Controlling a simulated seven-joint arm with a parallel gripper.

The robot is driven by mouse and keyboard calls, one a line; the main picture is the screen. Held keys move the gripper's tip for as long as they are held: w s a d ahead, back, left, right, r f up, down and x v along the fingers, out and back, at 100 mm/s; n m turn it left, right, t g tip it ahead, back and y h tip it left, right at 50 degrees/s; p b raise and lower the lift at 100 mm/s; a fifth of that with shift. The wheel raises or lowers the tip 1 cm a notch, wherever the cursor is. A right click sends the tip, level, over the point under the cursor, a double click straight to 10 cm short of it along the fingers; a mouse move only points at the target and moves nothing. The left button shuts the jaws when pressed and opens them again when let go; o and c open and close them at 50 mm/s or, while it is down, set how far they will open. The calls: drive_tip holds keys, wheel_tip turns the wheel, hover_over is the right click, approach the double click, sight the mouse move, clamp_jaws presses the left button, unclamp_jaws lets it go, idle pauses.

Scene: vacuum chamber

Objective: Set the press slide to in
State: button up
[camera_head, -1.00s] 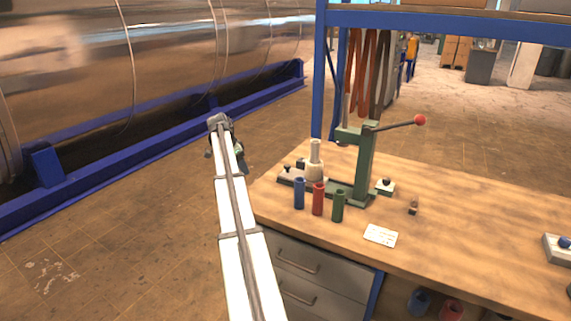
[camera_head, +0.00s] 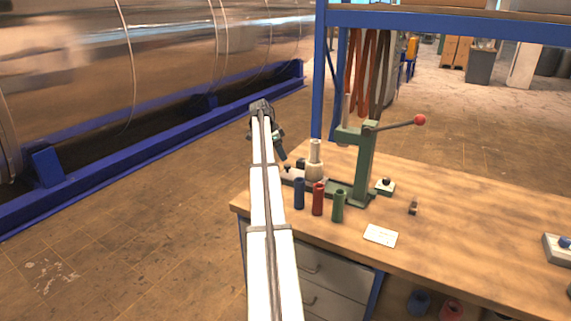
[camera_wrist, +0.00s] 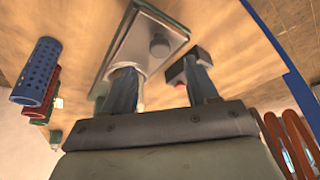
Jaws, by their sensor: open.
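The green press (camera_head: 365,165) stands on the wooden bench, with a lever ending in a red knob (camera_head: 420,120). In the wrist view a grey plate with a round knob (camera_wrist: 159,46), seemingly the slide, lies beyond the fingers. My gripper (camera_wrist: 165,78) is open, its two dark fingers apart with nothing clearly between them. In the head view my gripper (camera_head: 281,153) is just left of the slide, above the bench's left end. Contact cannot be told.
Blue (camera_head: 299,194), red (camera_head: 318,199) and green (camera_head: 338,206) tubes stand in front of the press. A white card (camera_head: 381,236) lies nearer the front edge. A blue rack post (camera_head: 319,80) rises behind. The bench's right middle is mostly clear.

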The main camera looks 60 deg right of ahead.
sight(287, 165)
drive_tip(key=shift+x, duration=3.1)
clamp_jaws()
